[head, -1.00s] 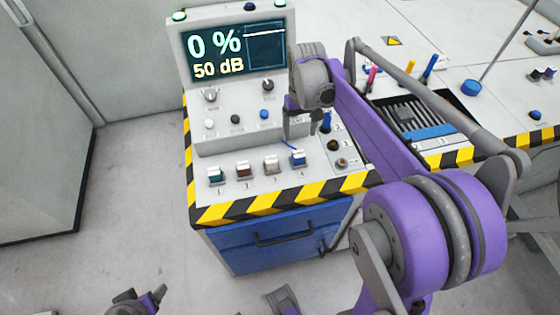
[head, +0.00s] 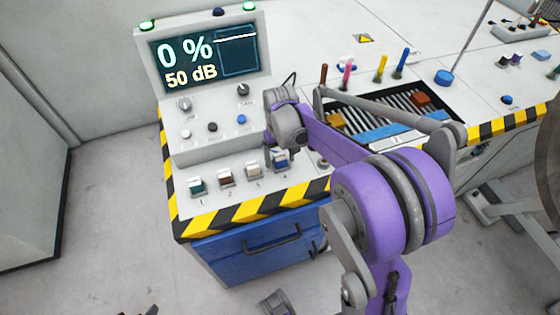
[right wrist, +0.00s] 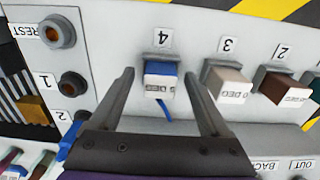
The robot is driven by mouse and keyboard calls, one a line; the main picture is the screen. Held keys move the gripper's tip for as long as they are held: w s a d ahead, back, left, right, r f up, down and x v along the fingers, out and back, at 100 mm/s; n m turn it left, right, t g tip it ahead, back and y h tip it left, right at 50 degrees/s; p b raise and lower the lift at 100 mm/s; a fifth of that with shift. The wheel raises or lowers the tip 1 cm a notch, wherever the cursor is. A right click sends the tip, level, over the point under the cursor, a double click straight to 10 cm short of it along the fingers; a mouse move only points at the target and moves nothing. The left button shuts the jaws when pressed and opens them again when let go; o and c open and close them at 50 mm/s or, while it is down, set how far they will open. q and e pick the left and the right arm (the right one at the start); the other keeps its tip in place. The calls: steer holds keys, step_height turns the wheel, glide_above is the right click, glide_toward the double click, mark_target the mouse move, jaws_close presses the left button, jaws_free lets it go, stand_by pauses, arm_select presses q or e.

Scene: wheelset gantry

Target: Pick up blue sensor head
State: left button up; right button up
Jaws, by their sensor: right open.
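The blue sensor head (right wrist: 160,86) stands in the holder marked 4 on the console. It is a blue block with a white label, and a blue lead runs beside it in the right wrist view. It also shows in the head view (head: 281,163), partly hidden by my gripper. My right gripper (right wrist: 158,76) is open. In the wrist view its two fingers appear on either side of the blue head, with gaps to both sides; contact is not visible. A dark tip at the bottom edge of the head view seems to be my left gripper (head: 146,310), mostly cut off.
A beige head (right wrist: 229,87) and a brown head (right wrist: 285,88) stand in holders 3 and 2 close by. Sockets, including REST (right wrist: 58,32), lie on the other side. The screen (head: 205,62) rises behind. A striped edge (head: 255,207) borders the console's front.

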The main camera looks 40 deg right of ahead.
jaws_close()
stand_by(0.3)
